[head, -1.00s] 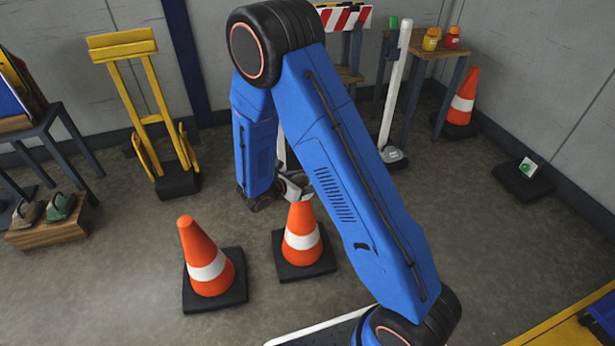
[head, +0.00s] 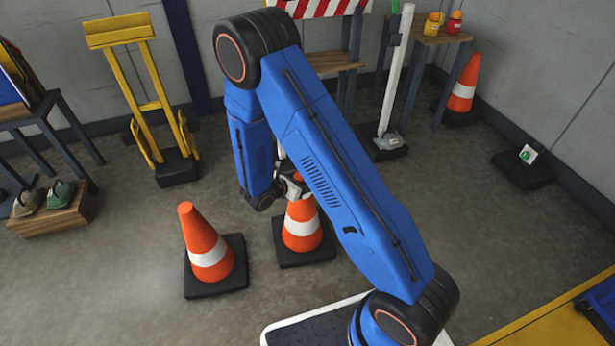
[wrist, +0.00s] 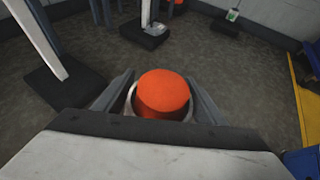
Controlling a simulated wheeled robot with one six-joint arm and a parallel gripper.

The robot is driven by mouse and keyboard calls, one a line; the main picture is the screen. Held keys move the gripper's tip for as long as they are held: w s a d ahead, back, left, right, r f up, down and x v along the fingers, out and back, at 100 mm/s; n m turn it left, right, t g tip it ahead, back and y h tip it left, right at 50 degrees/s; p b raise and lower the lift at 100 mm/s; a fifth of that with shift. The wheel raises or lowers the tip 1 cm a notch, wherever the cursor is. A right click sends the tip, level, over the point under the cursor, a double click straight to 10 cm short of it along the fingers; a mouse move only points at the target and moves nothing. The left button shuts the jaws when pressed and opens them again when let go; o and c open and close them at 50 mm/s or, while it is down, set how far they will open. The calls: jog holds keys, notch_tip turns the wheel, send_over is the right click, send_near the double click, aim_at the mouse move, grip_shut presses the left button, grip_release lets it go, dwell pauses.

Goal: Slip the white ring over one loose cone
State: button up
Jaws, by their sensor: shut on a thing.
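An orange cone with a white band (head: 301,228) stands upright on a black base, under my gripper (head: 291,187). A second orange cone (head: 208,246) stands upright to its left. In the wrist view, the fingers of my gripper (wrist: 163,102) flank the orange cone top (wrist: 163,92). They are shut on the pale ring (wrist: 132,101), whose rim shows around the cone top. The cone top pokes up through the ring. The ring's near side is hidden in the wrist view. My arm partly covers the ring and cone in the head view.
A yellow hand truck (head: 148,95) stands at the back left. A white post on a black base (head: 396,78), a table (head: 440,38) and another cone (head: 464,82) stand at the back right. Floor around the two front cones is clear.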

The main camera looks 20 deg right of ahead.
jog(key=shift+f, duration=0.15)
jog(key=o, duration=1.1)
notch_tip(320, 180, up, 15)
dwell(1.9)
dwell(0.4)
